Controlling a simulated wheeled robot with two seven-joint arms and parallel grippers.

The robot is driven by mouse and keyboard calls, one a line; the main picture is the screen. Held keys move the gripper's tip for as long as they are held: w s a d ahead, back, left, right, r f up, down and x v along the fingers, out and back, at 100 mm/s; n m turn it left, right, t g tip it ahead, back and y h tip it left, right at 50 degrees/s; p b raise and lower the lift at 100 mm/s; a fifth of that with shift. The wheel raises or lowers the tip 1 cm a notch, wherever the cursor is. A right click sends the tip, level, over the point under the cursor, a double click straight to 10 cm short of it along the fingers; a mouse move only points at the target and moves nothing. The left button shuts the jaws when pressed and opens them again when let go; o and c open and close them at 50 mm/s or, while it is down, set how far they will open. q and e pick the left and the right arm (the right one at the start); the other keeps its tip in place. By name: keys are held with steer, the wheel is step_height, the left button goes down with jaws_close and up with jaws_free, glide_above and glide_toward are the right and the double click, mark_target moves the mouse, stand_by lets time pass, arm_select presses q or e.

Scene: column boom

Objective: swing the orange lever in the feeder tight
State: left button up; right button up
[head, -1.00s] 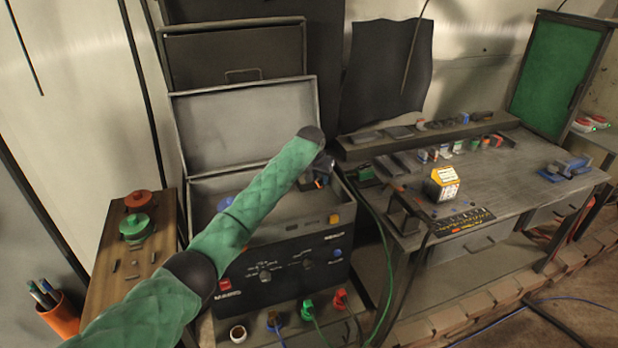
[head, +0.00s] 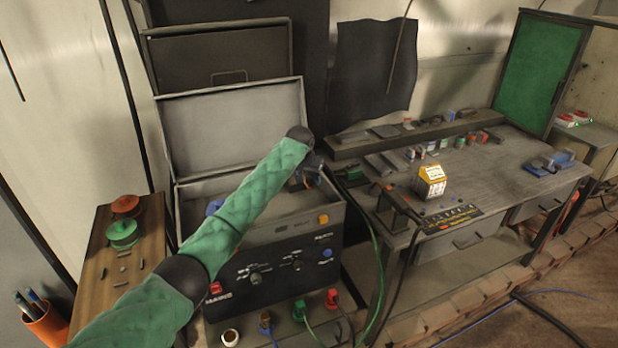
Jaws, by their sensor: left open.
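The feeder (head: 230,125) is a dark machine box with its grey lid raised and its top open. My left arm, in a green quilted sleeve, reaches across it from the lower left. My left gripper (head: 308,178) is over the right part of the open compartment, small and dark in the view. It is open. A small orange spot shows at the gripper, but I cannot tell whether it is the orange lever; the lever is not clearly visible. A blue round part (head: 214,207) shows inside at the left, partly behind my arm. My right gripper is out of view.
A workbench (head: 480,185) on the right holds a yellow-and-white box (head: 430,182) and small parts. A wooden stand (head: 103,272) with red and green round pieces is at the left. Cables (head: 377,280) run down between feeder and bench. An orange pen cup (head: 45,328) is lower left.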

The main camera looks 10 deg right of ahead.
arm_select(q)
steer(key=shift+s+r, duration=0.1)
steer(key=shift+r, duration=0.05)
steer(key=b+v, duration=0.3)
steer(key=v, duration=0.4)
steer(key=shift+r, duration=0.2)
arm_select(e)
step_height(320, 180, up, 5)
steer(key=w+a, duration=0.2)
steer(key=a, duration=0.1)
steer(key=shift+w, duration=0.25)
arm_select(q)
steer(key=shift+s+f, duration=0.1)
